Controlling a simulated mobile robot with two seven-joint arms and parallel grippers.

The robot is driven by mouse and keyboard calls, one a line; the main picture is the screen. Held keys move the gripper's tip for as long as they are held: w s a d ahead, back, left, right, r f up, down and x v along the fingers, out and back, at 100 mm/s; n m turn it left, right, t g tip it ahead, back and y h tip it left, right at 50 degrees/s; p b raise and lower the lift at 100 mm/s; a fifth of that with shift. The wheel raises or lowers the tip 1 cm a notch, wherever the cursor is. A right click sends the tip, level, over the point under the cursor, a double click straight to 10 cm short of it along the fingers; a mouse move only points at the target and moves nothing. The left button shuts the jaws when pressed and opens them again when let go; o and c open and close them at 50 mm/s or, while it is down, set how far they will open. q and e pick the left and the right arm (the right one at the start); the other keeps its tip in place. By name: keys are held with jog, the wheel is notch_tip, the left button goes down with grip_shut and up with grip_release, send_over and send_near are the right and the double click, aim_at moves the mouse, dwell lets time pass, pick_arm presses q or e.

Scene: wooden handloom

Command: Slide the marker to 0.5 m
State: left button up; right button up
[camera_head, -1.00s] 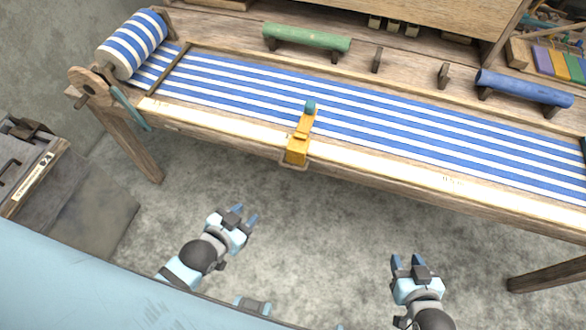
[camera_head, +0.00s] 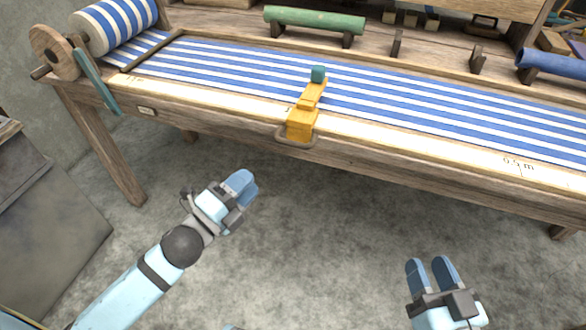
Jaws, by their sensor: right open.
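The marker is an orange slider (camera_head: 302,122) with a teal knob (camera_head: 318,74) on its arm, sitting across the front rail of the loom. A pale scale strip (camera_head: 420,142) runs along that rail, and its "0.5 m" mark (camera_head: 518,163) is well to the right of the marker. My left gripper (camera_head: 243,186) is in front of the loom, below and left of the marker, apart from it; its fingers overlap in the view, so its opening is unclear. My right gripper (camera_head: 432,270) is open and empty, low in front of the rail, right of the marker.
Blue-and-white striped cloth (camera_head: 420,105) covers the loom bed, with a cloth roll (camera_head: 115,25) and teal lever (camera_head: 98,82) at the left. A green cylinder (camera_head: 314,20) and a blue cylinder (camera_head: 555,62) lie behind. A grey cabinet (camera_head: 50,215) stands at left. The floor in front is clear.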

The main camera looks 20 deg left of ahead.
aim_at(290, 145)
pick_arm(q)
jog(key=shift+m, duration=0.4)
jog(key=b+x, duration=0.2)
jog(key=x, duration=1.1)
jog(key=shift+w+d+r, duration=0.1)
jog(key=shift+w+d, duration=0.15)
jog(key=shift+d, duration=0.05)
pick_arm(e)
jog(key=r, duration=0.1)
jog(key=r+t+y, duration=0.1)
jog(key=a+r, duration=0.1)
jog(key=shift+s+t+y, duration=0.3)
jog(key=shift+s+t, duration=0.05)
jog(key=shift+t, duration=0.05)
pick_arm(q)
grip_shut()
